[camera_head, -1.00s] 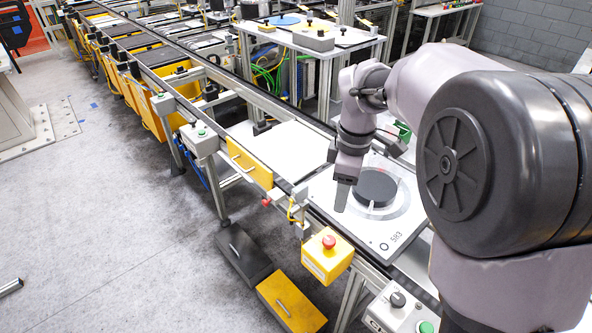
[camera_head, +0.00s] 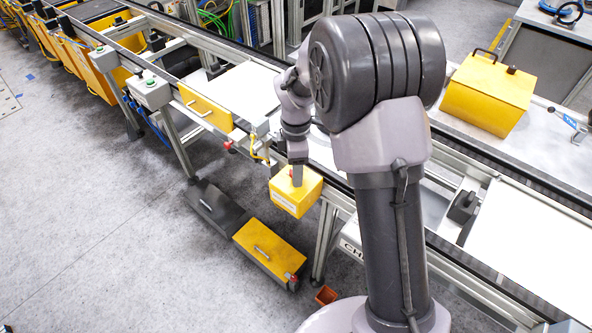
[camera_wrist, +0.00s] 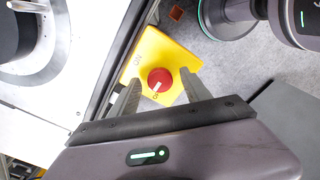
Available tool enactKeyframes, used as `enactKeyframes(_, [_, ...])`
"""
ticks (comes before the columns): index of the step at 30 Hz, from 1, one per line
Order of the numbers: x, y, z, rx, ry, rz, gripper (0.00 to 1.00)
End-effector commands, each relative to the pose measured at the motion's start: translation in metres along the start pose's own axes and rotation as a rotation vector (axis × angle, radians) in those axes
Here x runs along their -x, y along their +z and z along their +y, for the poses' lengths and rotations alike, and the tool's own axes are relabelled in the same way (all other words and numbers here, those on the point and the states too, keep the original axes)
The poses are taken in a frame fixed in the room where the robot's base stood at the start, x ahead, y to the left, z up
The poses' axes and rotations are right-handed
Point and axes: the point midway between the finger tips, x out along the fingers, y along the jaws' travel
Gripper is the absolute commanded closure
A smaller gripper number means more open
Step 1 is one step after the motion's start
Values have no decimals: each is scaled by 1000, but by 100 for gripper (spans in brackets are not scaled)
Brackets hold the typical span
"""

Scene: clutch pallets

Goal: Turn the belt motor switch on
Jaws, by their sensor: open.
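A yellow switch box (camera_head: 288,202) hangs at the near side of the conveyor in the head view; it also shows in the wrist view (camera_wrist: 180,52). My gripper (camera_wrist: 161,79) is open and empty, one finger on each side of the knob in the wrist view. Contact with the knob cannot be told. In the head view my gripper (camera_head: 297,178) covers most of the knob.
The conveyor rail (camera_head: 262,122) runs beside the box. A yellow-lidded case (camera_head: 268,248) and a dark case (camera_head: 217,213) lie on the floor below. A small orange bin (camera_head: 326,295) stands near my base.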

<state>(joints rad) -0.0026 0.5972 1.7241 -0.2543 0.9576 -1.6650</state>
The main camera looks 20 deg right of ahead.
Motion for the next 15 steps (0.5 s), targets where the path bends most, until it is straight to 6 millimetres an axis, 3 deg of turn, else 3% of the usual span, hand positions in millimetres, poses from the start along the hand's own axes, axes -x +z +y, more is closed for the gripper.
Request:
enactKeyframes(6, [0,0,0,0,0,0,44])
enactKeyframes(15, [0,0,0,0,0,0,100])
